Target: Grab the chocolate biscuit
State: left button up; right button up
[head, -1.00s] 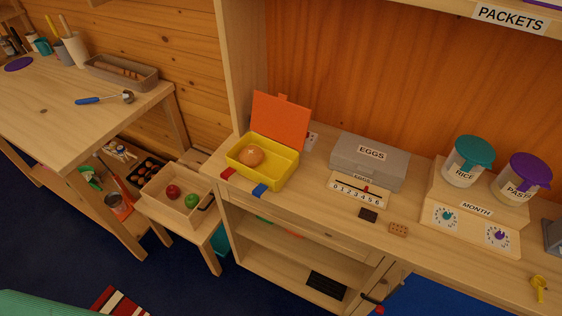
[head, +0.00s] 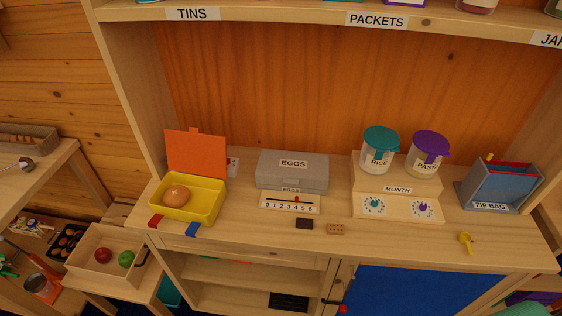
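A small dark brown block, which looks like the chocolate biscuit (head: 304,223), lies flat on the wooden counter (head: 270,237) in the head view. It is just below the number strip. A lighter tan biscuit with small dots (head: 335,229) lies close to its right, apart from it. Neither of my grippers shows in the head view.
A yellow box (head: 205,207) with an open orange lid holds a bun (head: 177,196). Behind the biscuits stand a grey EGGS box (head: 292,172), a number strip (head: 290,203) and a MONTH stand (head: 397,204). A yellow clip (head: 466,242) lies at right.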

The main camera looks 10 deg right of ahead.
aim_at(304, 224)
jog(key=i+l+u, duration=0.1)
jog(key=l+u, duration=0.2)
jog(key=l, duration=1)
